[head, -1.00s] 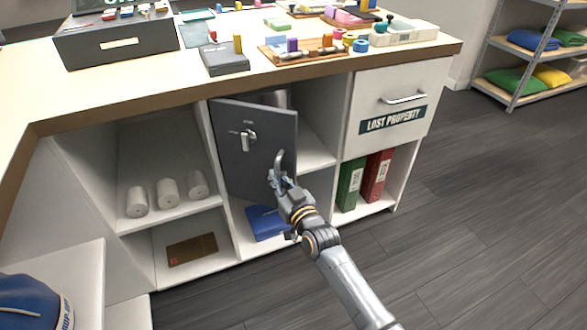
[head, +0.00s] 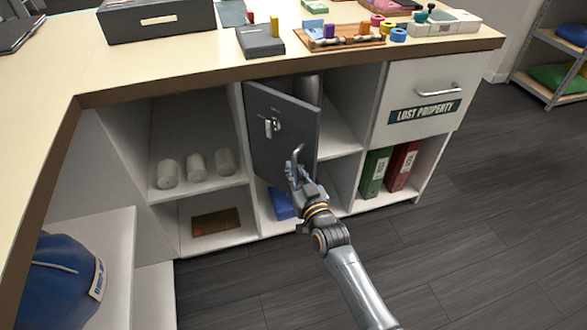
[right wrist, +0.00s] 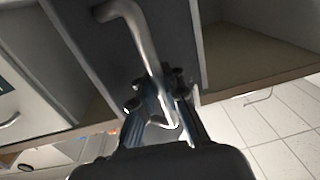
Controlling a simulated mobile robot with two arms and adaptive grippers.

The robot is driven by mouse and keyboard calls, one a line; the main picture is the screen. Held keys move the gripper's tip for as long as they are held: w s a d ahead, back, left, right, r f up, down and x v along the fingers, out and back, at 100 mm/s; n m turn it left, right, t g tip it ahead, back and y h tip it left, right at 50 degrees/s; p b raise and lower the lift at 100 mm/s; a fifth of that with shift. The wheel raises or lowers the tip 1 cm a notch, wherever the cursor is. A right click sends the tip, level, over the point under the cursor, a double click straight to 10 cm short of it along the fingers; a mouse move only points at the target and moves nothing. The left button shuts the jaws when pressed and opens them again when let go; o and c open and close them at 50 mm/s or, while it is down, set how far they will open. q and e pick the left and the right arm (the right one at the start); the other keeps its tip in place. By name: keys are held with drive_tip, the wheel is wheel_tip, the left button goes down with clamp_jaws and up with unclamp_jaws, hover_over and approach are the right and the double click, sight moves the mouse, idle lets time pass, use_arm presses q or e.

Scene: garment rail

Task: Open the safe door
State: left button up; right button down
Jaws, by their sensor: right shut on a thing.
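The dark grey safe door (head: 270,140) stands ajar in the middle cubby under the counter, its right edge swung outward. A small latch (head: 272,126) is on its face. A bent metal handle (head: 297,154) is near its right edge. My right gripper (head: 296,172) is shut on this handle. In the right wrist view the handle (right wrist: 140,35) runs down between the fingers of my right gripper (right wrist: 160,100). Part of the safe's inside (head: 308,88) shows behind the door; the rest is hidden. My left gripper is not in view.
Cubbies beside the safe hold white rolls (head: 197,166), a brown flat item (head: 216,223) and green and red binders (head: 375,172). A blue item (head: 281,203) lies below the door. A "Lost Property" drawer (head: 424,92) is at right. The floor (head: 440,240) in front is clear.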

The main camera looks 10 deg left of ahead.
drive_tip(key=shift+d+f, duration=0.3)
drive_tip(key=shift+f, duration=0.15)
drive_tip(key=c, duration=1.6)
unclamp_jaws()
drive_tip(key=shift+s+d, duration=0.1)
drive_tip(key=shift+o, duration=1)
drive_tip(key=shift+d+r, duration=0.15)
drive_tip(key=shift+r, duration=0.2)
drive_tip(key=shift+a+r, duration=0.1)
drive_tip(key=shift+a, duration=0.25)
drive_tip(key=v, duration=1.2)
